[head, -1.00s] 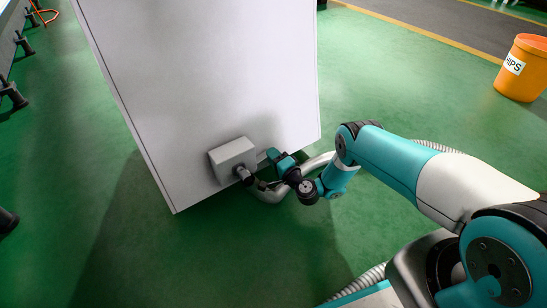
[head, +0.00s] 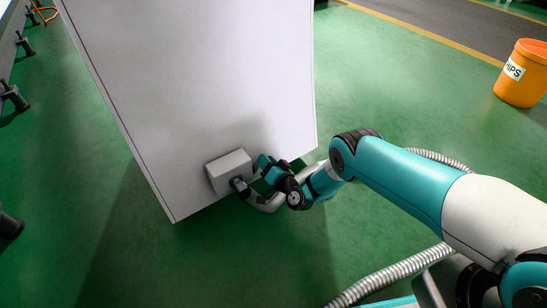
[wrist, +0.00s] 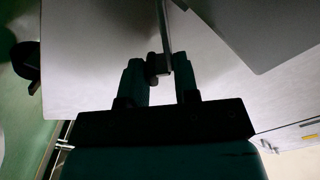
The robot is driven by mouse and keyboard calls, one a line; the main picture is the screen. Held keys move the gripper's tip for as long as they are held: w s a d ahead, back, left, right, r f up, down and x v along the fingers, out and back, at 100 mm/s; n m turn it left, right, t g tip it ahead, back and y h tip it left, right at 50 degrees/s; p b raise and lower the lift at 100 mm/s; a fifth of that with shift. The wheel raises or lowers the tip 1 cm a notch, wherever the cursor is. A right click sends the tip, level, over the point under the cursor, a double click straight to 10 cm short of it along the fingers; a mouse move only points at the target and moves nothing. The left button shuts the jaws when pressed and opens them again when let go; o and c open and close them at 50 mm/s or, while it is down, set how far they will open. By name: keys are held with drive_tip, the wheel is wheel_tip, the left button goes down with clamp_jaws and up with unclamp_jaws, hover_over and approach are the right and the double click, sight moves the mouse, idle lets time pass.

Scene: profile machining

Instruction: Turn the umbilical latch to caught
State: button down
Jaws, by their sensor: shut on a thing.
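A grey box (head: 229,170) sits low on a tall white cabinet (head: 190,80), with a hose connector (head: 240,186) at its lower front. My gripper (head: 264,166) is close to the cabinet face, just right of the box. In the wrist view my gripper (wrist: 160,70) has its two fingers around a small dark knob (wrist: 155,66) at the end of a thin grey lever (wrist: 164,28), which looks like the latch. The lever runs up from the fingers, near the box's grey side (wrist: 255,30). In the head view my gripper and wrist hide the latch.
A pale hose (head: 265,203) curves from the connector behind my wrist. An orange bin (head: 520,75) stands at the far right. Black machine feet (head: 14,97) line the left edge. Green floor around the cabinet is mostly clear.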

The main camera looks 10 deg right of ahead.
drive_tip(key=n, duration=0.1)
drive_tip(key=r+n+p, duration=0.1)
drive_tip(key=p, duration=0.1)
drive_tip(key=shift+s+a+r+n, duration=0.15)
drive_tip(key=shift+s+a+n, duration=0.1)
drive_tip(key=shift+a+n, duration=0.15)
drive_tip(key=shift+s+a+r+n+p, duration=0.15)
drive_tip(key=shift+a+n+p, duration=0.1)
drive_tip(key=shift+n+p, duration=0.3)
drive_tip(key=shift+s+a+r+n+p, duration=0.1)
drive_tip(key=shift+s+a+n+p, duration=0.15)
drive_tip(key=shift+n, duration=0.5)
drive_tip(key=shift+w, duration=0.1)
drive_tip(key=c, duration=0.9)
unclamp_jaws()
drive_tip(key=shift+d, duration=0.1)
drive_tip(key=shift+a+r, duration=0.2)
drive_tip(key=shift+a, duration=0.25)
drive_tip(key=shift+f, duration=0.1)
